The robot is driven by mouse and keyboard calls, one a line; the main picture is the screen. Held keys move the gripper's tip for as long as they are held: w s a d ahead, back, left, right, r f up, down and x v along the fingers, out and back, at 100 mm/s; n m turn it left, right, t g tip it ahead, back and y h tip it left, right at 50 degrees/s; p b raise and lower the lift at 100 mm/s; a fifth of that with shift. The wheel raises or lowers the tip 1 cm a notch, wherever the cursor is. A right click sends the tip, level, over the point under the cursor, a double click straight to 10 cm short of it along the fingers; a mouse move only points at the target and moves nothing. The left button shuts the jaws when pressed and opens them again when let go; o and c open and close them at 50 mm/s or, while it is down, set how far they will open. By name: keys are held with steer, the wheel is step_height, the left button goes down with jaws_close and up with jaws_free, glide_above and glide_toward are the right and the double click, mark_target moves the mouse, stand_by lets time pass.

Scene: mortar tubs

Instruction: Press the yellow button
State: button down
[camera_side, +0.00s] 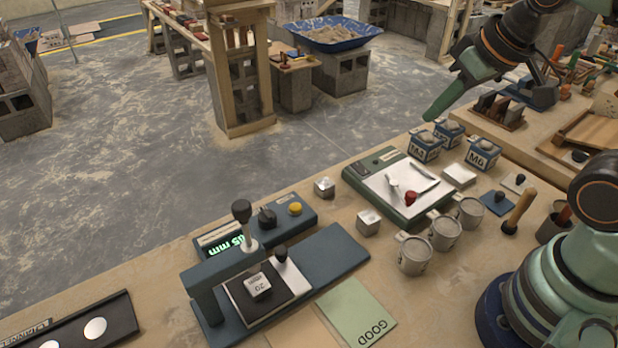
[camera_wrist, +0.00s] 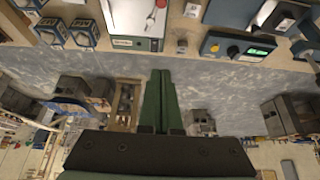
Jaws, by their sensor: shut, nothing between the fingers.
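The yellow button (camera_side: 295,208) is a small round cap at the right end of a dark blue control box (camera_side: 305,220). The box also bears a black knob (camera_side: 267,217) and a green lit display (camera_side: 222,248). In the wrist view the yellow button (camera_wrist: 215,48) shows small near the upper right, beside the knob and display. My gripper (camera_side: 429,116) is shut and empty, its green fingers held together. It is in the air at the upper right, well away from the button. In the wrist view my gripper (camera_wrist: 161,73) points over the grey floor beyond the bench edge.
A press-like gauge stand (camera_side: 242,210) with a tall knobbed post is in front of the box. A green-edged tray (camera_side: 400,188), several metal cups (camera_side: 446,232) and blue labelled blocks (camera_side: 425,146) stand to the right. The bench edge is just behind the box.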

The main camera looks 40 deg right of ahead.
steer(key=g, duration=0.5)
glide_above(296, 206)
steer(key=s+d, duration=0.1)
step_height(296, 206, down, 7)
steer(key=shift+s+d+r, duration=0.1)
steer(key=f, duration=0.9)
steer(key=w+a+f, duration=0.1)
steer(key=f, duration=0.4)
